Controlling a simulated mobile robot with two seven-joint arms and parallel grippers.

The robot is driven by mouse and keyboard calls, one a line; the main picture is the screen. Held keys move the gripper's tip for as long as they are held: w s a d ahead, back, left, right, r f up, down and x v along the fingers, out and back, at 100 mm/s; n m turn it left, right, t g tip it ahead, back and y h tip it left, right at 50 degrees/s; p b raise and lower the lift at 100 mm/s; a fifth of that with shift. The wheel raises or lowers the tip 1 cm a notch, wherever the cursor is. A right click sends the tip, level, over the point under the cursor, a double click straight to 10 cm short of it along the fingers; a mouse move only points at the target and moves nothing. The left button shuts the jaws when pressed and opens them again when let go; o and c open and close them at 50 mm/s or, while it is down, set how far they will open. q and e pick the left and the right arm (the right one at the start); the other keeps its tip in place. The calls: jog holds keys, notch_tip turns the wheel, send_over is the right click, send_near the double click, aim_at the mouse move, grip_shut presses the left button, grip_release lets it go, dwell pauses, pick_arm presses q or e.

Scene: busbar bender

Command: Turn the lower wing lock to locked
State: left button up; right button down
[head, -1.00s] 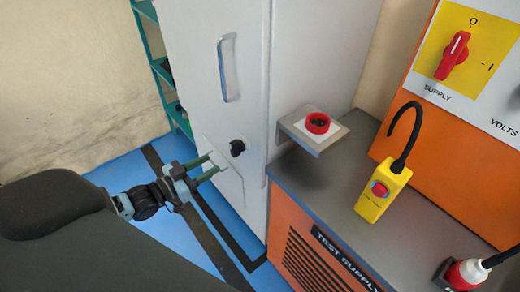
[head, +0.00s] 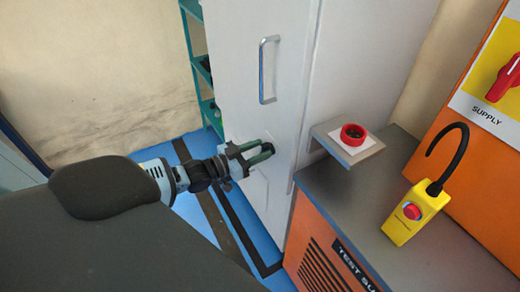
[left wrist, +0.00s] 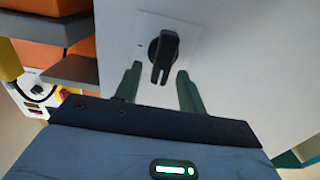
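The lower wing lock is a black knob on a pale square plate, low on the white cabinet door. It shows clearly in the left wrist view (left wrist: 164,52), its wing pointing down the picture towards my gripper. In the head view it is mostly hidden at my fingertips. My left gripper (head: 262,150) is open, its two green fingers pointing at the door. In the left wrist view the fingers (left wrist: 159,76) stand on either side of the wing's lower end, with gaps on both sides. Contact cannot be seen. My right gripper is not in view.
The white cabinet door (head: 240,50) has a vertical metal handle (head: 268,70) above the lock. To its right are a small shelf with a red ring (head: 353,134), and an orange test bench carrying a yellow pendant (head: 412,215). A teal rack (head: 206,90) stands behind the door's left edge.

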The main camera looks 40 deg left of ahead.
pick_arm(q)
jog(key=shift+w+d, duration=0.1)
jog(key=shift+w, duration=0.3)
grip_shut()
